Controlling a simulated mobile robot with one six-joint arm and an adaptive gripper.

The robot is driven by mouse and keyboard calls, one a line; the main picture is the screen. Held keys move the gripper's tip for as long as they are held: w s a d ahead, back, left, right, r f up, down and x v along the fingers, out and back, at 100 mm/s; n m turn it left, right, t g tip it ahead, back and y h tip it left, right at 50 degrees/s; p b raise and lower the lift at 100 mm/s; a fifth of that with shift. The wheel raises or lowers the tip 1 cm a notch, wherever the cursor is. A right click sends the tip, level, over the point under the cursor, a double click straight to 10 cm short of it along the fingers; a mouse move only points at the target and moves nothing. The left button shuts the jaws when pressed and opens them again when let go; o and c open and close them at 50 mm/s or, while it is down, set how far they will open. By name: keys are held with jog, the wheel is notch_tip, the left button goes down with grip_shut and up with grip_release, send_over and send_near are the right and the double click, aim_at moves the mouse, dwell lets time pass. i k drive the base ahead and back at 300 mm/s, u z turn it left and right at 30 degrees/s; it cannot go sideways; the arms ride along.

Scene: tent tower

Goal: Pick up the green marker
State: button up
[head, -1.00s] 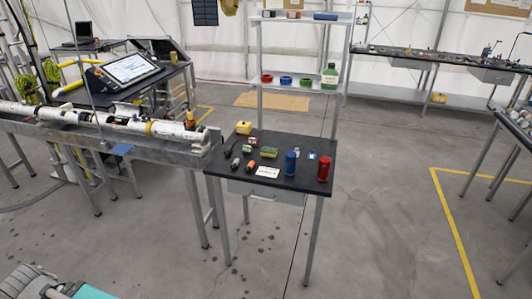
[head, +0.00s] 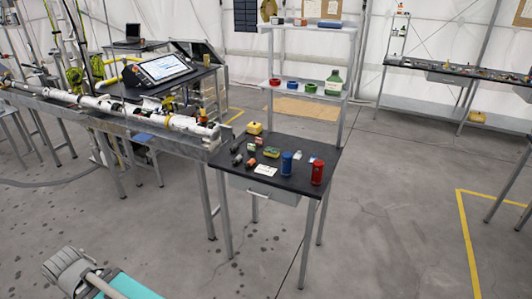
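I cannot make out a green marker for certain. Small items stand and lie on a black-topped table (head: 228,170) near the middle of the head view. Among them is a yellow-green block-like item (head: 271,152), and a small green-and-white item (head: 252,149) to its left. Both are too small to identify as a marker. My gripper cannot be made out; only a grey and teal part of my own body shows at the bottom left, well apart from the table.
The table also holds a blue can (head: 286,163), a red can (head: 317,172), a yellow box (head: 254,128) and a white card (head: 265,170). A long bench with white pipe (head: 180,123) adjoins its left. Shelves (head: 307,90) stand behind. Floor in front and right is clear.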

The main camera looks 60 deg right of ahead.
aim_at(252, 149)
jog(key=u, duration=0.05)
jog(key=k, duration=0.9)
jog(key=z, duration=2.2)
jog(key=i, duration=0.95)
jog(key=z, duration=0.15)
